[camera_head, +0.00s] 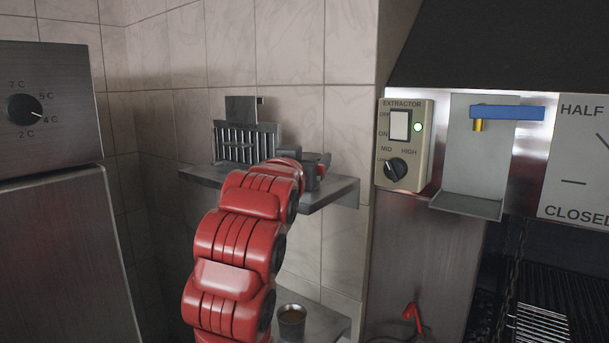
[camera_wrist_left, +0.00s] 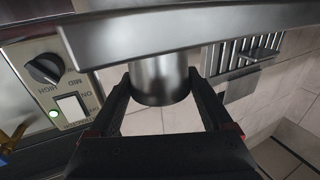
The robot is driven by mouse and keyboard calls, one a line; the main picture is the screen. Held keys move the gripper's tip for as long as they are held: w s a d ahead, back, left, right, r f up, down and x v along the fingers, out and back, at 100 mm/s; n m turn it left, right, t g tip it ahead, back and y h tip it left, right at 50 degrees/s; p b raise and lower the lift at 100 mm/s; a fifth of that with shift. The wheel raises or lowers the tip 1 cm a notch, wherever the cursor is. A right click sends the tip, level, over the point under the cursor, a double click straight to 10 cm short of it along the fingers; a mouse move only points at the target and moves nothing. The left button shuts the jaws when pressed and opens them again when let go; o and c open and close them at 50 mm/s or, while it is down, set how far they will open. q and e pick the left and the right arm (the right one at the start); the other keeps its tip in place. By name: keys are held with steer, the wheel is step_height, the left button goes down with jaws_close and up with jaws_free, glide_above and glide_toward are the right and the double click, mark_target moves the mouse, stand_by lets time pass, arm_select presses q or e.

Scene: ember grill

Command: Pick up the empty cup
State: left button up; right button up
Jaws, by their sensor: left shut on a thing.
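A plain metal cup (camera_wrist_left: 162,80) is between the two dark fingers of my left gripper (camera_wrist_left: 160,92) in the left wrist view. The fingers are shut on its sides. The grey shelf (camera_wrist_left: 180,28) crosses in front of part of the cup in that view, so I cannot tell whether it touches the shelf. The cup's inside is hidden. In the head view my red left arm reaches up to the upper shelf (camera_head: 338,194), with the gripper at its right part. My right gripper is not in view.
Another metal cup (camera_head: 291,319) with something brownish inside stands on a lower shelf (camera_head: 328,322). A slotted metal rack (camera_head: 245,143) stands left of my gripper. The extractor switch box (camera_head: 404,144) and a bracket with a blue-handled tap (camera_head: 507,112) are to the right.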

arm_select(q)
steer(key=shift+s+f, duration=0.1)
steer(key=shift+s, duration=0.05)
steer(key=shift+w+r+b, duration=0.2)
steer(key=shift+r+b, duration=0.25)
steer(key=shift+b, duration=0.05)
steer(key=shift+s+r+b, duration=0.1)
steer(key=shift+r+b, duration=0.25)
steer(key=shift+r, duration=0.35)
steer(key=shift+s+d+r+b+v, duration=0.1)
steer(key=shift+d+r+b+v, duration=0.55)
steer(key=shift+v, duration=1.95)
steer(key=shift+s+d+r+b+v, duration=0.2)
steer(key=shift+b+v, duration=0.8)
steer(key=shift+v, duration=1.65)
steer(key=shift+s+d+r+b+v, duration=0.1)
steer(key=shift+d+r+b+v, duration=0.55)
steer(key=shift+v, duration=1.95)
